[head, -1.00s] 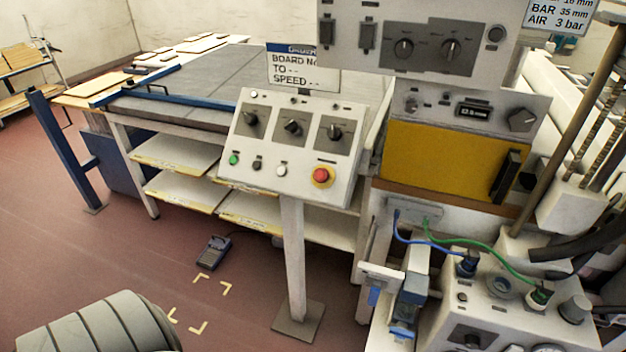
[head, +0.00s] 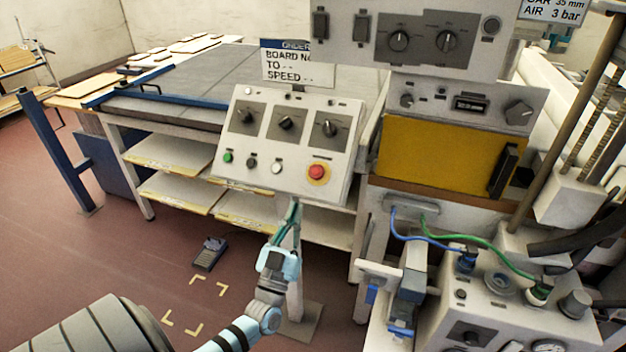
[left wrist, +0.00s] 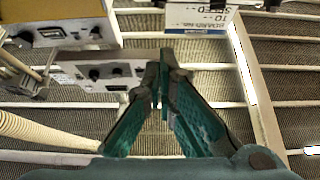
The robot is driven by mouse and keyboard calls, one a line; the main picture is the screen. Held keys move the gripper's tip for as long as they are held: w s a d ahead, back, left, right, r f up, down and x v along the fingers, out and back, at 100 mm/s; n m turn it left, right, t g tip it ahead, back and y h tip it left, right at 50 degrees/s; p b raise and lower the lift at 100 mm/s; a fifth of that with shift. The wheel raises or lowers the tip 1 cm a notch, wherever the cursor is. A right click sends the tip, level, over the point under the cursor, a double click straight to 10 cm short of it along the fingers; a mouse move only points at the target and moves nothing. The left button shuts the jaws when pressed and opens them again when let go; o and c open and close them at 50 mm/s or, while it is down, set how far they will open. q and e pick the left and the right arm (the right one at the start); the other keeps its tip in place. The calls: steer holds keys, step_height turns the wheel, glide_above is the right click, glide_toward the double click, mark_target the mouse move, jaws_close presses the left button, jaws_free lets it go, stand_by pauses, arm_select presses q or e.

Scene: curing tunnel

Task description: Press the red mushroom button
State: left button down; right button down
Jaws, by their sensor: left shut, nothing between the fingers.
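The red mushroom button (head: 317,172) sits on a yellow ring at the lower right of the white control panel (head: 341,186), which stands on a post. My left gripper (head: 293,204) is shut and empty, just below the panel's lower edge in the head view, below and left of the red button and apart from it in the picture. In the left wrist view the dark green fingers (left wrist: 161,75) meet at their tips with nothing between them. I cannot make out the red button in that view. My right gripper is in no view.
Green (head: 227,158), black and white buttons and several rotary knobs share the panel. A sign (head: 298,66) stands behind its top edge. A grey control box (head: 420,40) hangs at upper right. A machine with blue and green hoses is at lower right. A foot pedal (head: 209,253) lies on the floor.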

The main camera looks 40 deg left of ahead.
mark_target(313, 178)
arm_select(q)
steer(key=shift+w, duration=0.15)
steer(key=w+a, duration=0.1)
steer(key=w, duration=0.2)
steer(key=w+a+r+b, duration=0.1)
steer(key=w, duration=0.3)
steer(key=w+a+r+b, duration=0.1)
steer(key=w, duration=0.2)
steer(key=shift+w+a, duration=0.35)
